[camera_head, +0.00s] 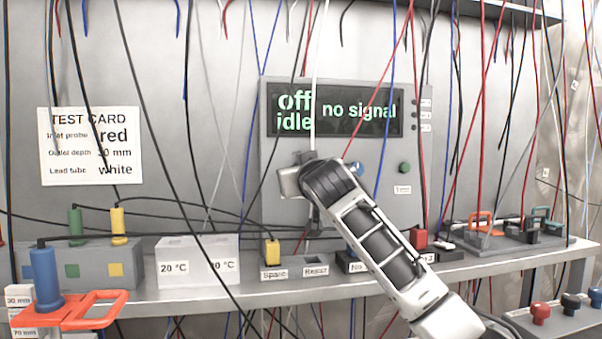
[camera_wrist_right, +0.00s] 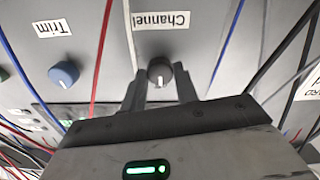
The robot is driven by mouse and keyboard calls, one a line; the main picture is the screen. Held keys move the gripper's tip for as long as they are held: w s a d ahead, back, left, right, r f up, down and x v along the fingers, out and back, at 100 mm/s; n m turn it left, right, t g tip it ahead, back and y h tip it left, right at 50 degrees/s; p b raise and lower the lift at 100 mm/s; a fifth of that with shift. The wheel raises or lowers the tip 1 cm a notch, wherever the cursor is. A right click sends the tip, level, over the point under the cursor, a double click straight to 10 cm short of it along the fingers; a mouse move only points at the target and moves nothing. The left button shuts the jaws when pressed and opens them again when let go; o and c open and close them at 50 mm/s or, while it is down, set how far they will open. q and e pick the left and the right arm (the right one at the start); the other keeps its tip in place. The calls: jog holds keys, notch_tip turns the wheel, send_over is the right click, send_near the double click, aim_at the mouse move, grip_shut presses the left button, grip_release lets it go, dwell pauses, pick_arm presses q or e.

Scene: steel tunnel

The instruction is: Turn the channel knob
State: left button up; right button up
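The grey test panel (camera_head: 275,200) stands at the back, with a dark display (camera_head: 335,110) reading "off idle" and "no signal". In the right wrist view, which is upside down, the dark channel knob (camera_wrist_right: 160,71) sits below its "Channel" label (camera_wrist_right: 161,20). My right gripper (camera_wrist_right: 160,85) has one finger on each side of the knob, with a slim gap seeming to show; firm contact cannot be made out. In the head view my right gripper (camera_head: 303,178) is at the panel below the display, and my arm hides the knob. My left gripper is not in view.
A blue knob (camera_wrist_right: 64,73) labelled "Trim" is beside the channel knob; it also shows in the head view (camera_head: 357,168). A green button (camera_head: 405,167) is farther right. Many cables hang before the panel. White blocks (camera_head: 197,258) and plugs crowd the shelf below.

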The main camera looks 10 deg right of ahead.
jog(key=shift+m, duration=0.4)
jog(key=m, duration=0.3)
jog(key=shift+m+b, duration=0.3)
jog(key=shift+m, duration=1.7)
jog(key=o, duration=1)
